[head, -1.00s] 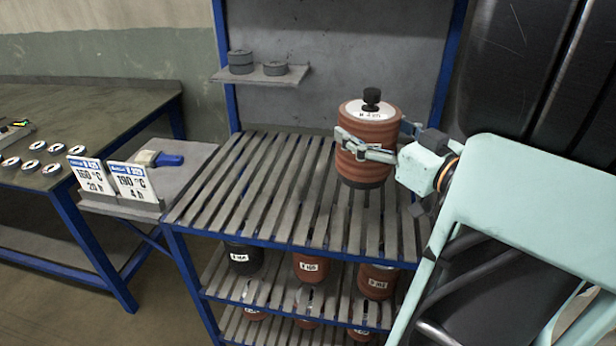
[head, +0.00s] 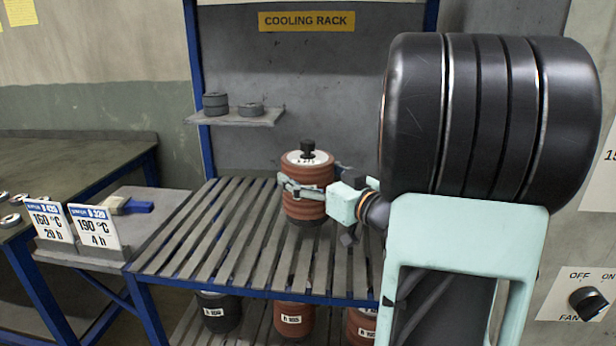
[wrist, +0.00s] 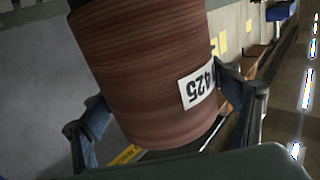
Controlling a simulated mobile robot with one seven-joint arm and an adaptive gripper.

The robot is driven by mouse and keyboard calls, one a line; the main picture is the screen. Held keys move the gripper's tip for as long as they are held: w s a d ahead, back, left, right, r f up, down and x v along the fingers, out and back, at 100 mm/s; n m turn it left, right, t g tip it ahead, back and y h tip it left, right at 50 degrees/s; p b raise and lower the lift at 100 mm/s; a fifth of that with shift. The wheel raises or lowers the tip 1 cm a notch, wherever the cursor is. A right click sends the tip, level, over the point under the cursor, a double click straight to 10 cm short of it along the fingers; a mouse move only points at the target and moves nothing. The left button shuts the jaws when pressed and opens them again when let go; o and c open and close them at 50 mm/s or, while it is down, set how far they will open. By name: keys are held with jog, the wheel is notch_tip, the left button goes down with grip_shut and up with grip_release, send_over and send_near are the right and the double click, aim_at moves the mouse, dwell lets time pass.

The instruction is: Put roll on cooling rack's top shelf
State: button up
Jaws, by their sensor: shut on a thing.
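Lower shelves hold several similar rolls (head: 295,318). A small side ledge (head: 240,117) carries dark discs. Left stand temperature cards (head: 95,228) and a brush (head: 128,205) on a side table. The top shelf's left part is clear. A yellow sign (head: 306,21) reads COOLING RACK.

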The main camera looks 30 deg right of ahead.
aim_at(324, 202)
jog(key=shift+w+a+f+b, duration=0.1)
jog(key=shift+w+f+b, duration=0.55)
jog(key=shift+w+f, duration=0.1)
jog(key=shift+f+b, duration=1.1)
jog(key=shift+f, duration=0.3)
jog(key=shift+f, duration=0.2)
jog(key=o, duration=2.1)
jog(key=shift+f, duration=0.15)
jog(key=shift+s, duration=0.25)
jog(key=s, duration=0.3)
jog(key=s+d, duration=0.1)
jog(key=s, duration=0.3)
jog(key=s+d, duration=0.1)
jog(key=s, duration=0.3)
jog(key=shift+s+d, duration=0.1)
jog(key=shift+s, duration=0.05)
